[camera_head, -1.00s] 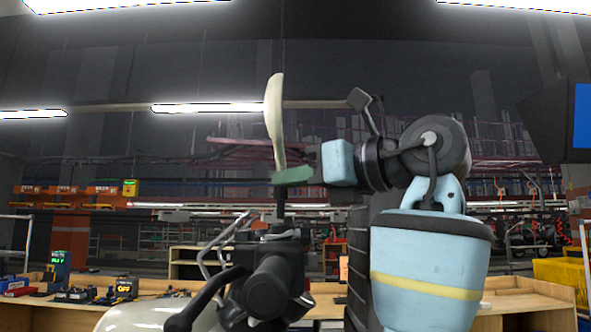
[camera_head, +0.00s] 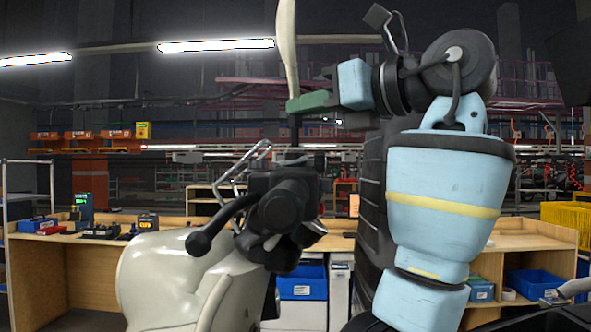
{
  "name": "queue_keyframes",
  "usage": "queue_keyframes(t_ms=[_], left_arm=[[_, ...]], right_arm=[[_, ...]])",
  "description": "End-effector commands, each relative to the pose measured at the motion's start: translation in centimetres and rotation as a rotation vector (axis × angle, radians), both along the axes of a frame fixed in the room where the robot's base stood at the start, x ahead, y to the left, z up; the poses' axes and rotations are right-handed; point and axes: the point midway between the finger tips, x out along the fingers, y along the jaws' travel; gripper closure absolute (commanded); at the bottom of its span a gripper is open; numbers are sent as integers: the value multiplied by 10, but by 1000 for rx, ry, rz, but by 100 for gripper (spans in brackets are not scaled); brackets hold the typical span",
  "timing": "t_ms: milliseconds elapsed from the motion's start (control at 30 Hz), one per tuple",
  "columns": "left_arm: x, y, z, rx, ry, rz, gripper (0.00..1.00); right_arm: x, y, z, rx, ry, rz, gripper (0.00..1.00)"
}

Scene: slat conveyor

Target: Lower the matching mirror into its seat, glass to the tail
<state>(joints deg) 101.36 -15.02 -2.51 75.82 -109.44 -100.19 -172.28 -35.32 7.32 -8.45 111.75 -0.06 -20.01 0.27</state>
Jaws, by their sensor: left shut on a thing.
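The mirror (camera_head: 287,45) is a thin cream shell seen nearly edge-on, upright, its top cut off by the picture's edge. A dark stem (camera_head: 295,129) runs down below it. My left gripper (camera_head: 298,104), with green fingers, is shut on the mirror's lower part. Its blue arm stands on the right of the view. The stem is above the black handlebar mount (camera_head: 290,163) of a cream vehicle (camera_head: 165,275). Whether the stem's lower end touches the mount, and the seat's opening, I cannot tell. The glass side is not clear. My right gripper is not in view.
A black grip with a lever (camera_head: 215,228) juts to the lower left beside the mount, and bent metal tubing (camera_head: 250,160) rises just left of it. A wooden bench (camera_head: 95,248) with small devices stands behind. A yellow crate (camera_head: 565,218) is at the far right.

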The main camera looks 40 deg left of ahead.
Motion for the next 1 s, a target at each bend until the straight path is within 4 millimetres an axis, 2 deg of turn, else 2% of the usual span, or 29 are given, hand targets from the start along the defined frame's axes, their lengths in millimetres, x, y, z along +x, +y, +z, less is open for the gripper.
queue_keyframes(t_ms=[1000], left_arm=[[0,0,-15,1,0,0,100]], right_arm=[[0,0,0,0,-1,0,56]])
